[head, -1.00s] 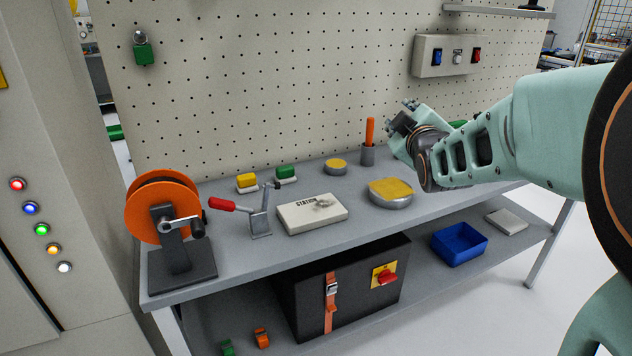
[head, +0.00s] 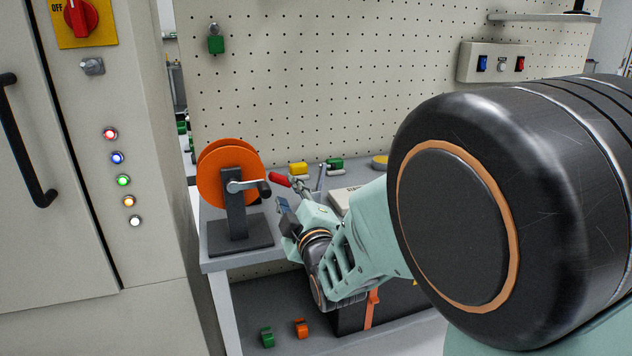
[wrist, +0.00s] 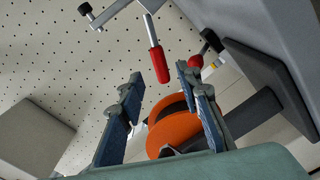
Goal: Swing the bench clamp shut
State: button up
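The bench clamp (head: 319,184) stands on the bench behind my gripper, and its base is hidden by my arm. Its red handle (head: 279,180) points left, toward the orange reel. In the wrist view the red handle (wrist: 159,65) hangs ahead of my fingertips, in line with the gap between them. The clamp's metal arm (wrist: 110,14) shows at the top of that view. My gripper (wrist: 160,90) is open and empty, with its two blue-padded fingers spread. In the head view my gripper (head: 286,212) is just below the handle, apart from it.
The orange reel (head: 212,176) with its crank stands close on the left of my gripper and also fills the wrist view's middle (wrist: 172,130). Yellow (head: 298,168) and green (head: 334,164) blocks sit behind the clamp. A grey cabinet (head: 70,240) stands at left.

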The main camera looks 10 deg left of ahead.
aim_at(283, 182)
jog(key=x, duration=0.7)
jog(key=shift+w+a, duration=0.15)
jog(key=shift+w, duration=0.15)
jog(key=shift+c, duration=0.4)
grip_shut()
